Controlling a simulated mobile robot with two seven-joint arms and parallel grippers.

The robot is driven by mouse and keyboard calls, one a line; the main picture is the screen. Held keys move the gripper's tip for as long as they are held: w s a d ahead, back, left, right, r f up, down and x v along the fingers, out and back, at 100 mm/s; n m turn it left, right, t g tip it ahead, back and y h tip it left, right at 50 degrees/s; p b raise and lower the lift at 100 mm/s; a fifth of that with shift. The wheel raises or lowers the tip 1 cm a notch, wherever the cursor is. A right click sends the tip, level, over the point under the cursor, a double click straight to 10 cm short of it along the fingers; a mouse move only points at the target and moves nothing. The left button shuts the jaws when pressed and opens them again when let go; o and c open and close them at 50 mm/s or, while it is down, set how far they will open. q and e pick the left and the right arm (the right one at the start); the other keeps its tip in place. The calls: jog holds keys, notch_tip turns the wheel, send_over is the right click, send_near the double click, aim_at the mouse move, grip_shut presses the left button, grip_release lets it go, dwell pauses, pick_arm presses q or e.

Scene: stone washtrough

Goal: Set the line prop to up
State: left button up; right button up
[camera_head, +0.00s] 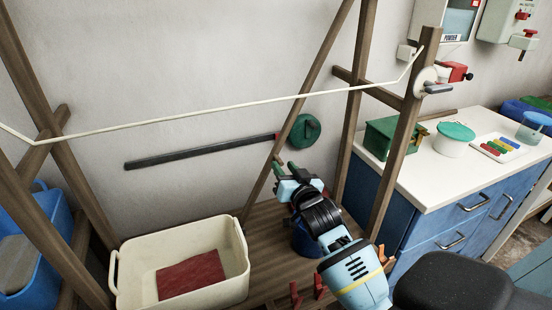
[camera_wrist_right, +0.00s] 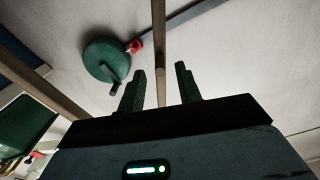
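A thin wooden pole (camera_head: 312,82), which I take as the line prop, slants from the top of the head view down to the left, behind the pale washing line (camera_head: 200,112). My right gripper (camera_head: 284,168) is just right of its lower half, pointing up and toward the wall. In the right wrist view, my gripper (camera_wrist_right: 160,88) is open, and a wooden pole (camera_wrist_right: 159,40) shows in line with the gap between its fingers. I cannot tell whether it is between the fingers or beyond them. My left gripper is not in view.
A green disc (camera_head: 305,131) and a dark bar (camera_head: 200,152) are on the wall close by. Wooden posts (camera_head: 402,140) stand either side. A cream tub (camera_head: 240,285) with a red cloth (camera_head: 190,274) is below left. A white counter (camera_head: 430,180) is at right.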

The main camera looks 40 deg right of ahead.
aim_at(276, 156)
jog(key=shift+x, duration=2.75)
grip_shut()
